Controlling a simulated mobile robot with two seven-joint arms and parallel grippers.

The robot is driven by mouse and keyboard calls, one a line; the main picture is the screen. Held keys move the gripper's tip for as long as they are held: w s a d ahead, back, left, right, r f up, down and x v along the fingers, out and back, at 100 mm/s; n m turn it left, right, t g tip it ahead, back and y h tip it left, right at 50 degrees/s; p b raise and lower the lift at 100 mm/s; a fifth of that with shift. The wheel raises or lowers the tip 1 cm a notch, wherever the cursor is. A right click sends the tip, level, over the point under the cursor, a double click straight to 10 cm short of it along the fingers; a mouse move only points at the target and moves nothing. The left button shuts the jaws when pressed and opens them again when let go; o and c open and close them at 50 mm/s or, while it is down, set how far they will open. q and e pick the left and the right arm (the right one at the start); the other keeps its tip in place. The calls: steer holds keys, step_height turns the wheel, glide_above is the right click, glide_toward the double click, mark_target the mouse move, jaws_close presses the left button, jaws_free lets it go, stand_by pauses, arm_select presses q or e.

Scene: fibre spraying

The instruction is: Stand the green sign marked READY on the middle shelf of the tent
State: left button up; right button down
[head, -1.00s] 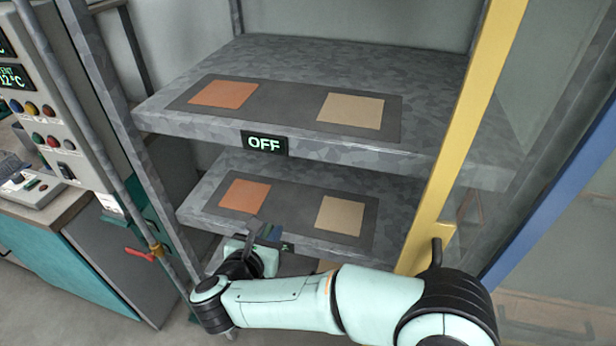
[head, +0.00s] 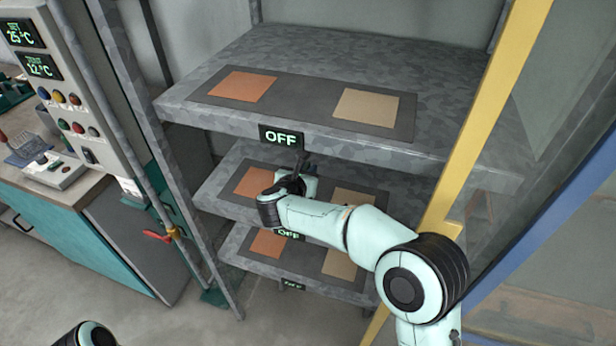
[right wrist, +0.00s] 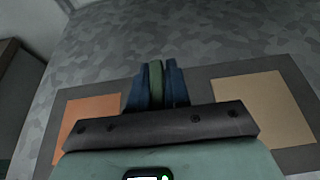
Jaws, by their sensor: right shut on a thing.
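The tent's middle shelf (head: 218,182) is a grey board with an orange pad and a tan pad on a dark mat. My right gripper (head: 304,161) is in front of and over this shelf, below the top shelf's front edge. In the right wrist view its blue fingers (right wrist: 156,88) are shut on the green sign (right wrist: 155,82), seen edge-on as a thin green strip. The fingers appear between the orange pad (right wrist: 92,115) and the tan pad (right wrist: 262,108). The word on the sign is hidden. My left gripper is out of view.
The top shelf (head: 400,75) lies close above my right gripper, with an OFF display (head: 281,138) on its edge. The bottom shelf (head: 240,245) is below. A yellow post (head: 490,120) stands at right, a control panel (head: 60,90) at left.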

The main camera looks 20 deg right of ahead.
steer(key=f, duration=0.3)
steer(key=shift+w+d+f, duration=0.15)
steer(key=shift+w+f, duration=0.1)
steer(key=shift+f, duration=0.05)
steer(key=shift+f, duration=0.15)
steer(key=c, duration=1.1)
jaws_free()
steer(key=shift+r, duration=0.3)
steer(key=b+v, duration=0.1)
steer(key=v, duration=1.1)
steer(key=shift+f, duration=0.1)
